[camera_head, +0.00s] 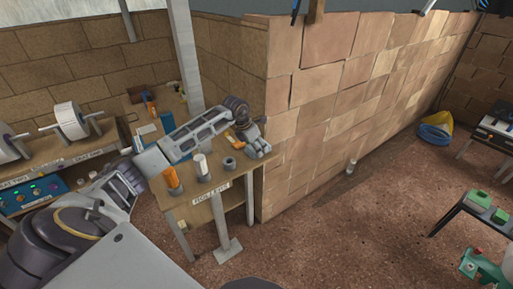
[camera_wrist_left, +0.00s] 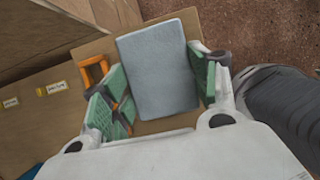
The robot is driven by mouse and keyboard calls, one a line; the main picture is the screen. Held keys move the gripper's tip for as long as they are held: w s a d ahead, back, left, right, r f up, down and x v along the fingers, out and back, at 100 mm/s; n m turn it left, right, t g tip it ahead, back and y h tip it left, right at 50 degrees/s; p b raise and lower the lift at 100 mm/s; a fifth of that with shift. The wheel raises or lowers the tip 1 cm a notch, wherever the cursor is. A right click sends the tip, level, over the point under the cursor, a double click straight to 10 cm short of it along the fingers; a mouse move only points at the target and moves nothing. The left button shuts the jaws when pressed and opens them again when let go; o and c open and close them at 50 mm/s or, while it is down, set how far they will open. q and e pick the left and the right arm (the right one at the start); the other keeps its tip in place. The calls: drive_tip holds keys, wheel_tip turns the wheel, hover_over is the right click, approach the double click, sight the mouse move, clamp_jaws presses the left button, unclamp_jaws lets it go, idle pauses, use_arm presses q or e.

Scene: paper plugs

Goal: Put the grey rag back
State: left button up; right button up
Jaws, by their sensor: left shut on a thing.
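The grey rag (camera_wrist_left: 158,66) shows in the left wrist view as a flat, blue-grey rectangle between the two green finger pads. My left gripper (camera_wrist_left: 160,82) is shut on it. In the head view my left gripper (camera_head: 257,146) is over the right end of the small labelled table (camera_head: 207,214), close to the brick wall's corner. The rag is not clearly told apart from the fingers there. My right gripper is in neither view.
On the table stand an orange item (camera_head: 172,179), a white cylinder (camera_head: 202,167) and a dark grey ring (camera_head: 229,163). An orange-handled tool (camera_wrist_left: 93,70) lies beside the left finger in the wrist view. The brick wall (camera_head: 330,100) stands close on the right.

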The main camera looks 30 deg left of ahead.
use_arm(q)
drive_tip(key=shift+f, duration=0.45)
drive_tip(key=o, duration=0.7)
drive_tip(key=shift+f, duration=0.1)
drive_tip(key=shift+o, duration=1.1)
drive_tip(key=shift+v, duration=0.75)
drive_tip(key=b+v, duration=0.1)
drive_tip(key=v, duration=0.9)
drive_tip(key=shift+r, duration=0.4)
